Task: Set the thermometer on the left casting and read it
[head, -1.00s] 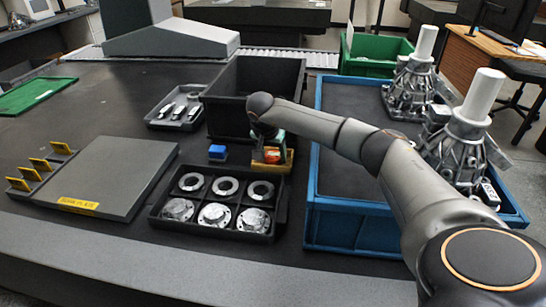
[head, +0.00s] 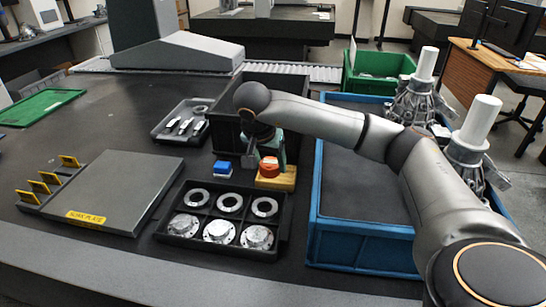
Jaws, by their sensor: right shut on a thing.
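My right gripper (head: 267,152) points down over a yellow wooden block (head: 285,182) at the table's middle. It is shut on a small red-orange thing (head: 269,167), which I take for the thermometer; its face cannot be read. Whether it still touches the block cannot be told. The left casting (head: 412,101) is the farther one; the right casting (head: 470,152) is nearer and partly hidden by my arm. My left gripper is not in view.
A black bin (head: 285,88) stands behind. The blue bin's wall (head: 365,245) rises at right. A grey work plate (head: 110,190) lies left.

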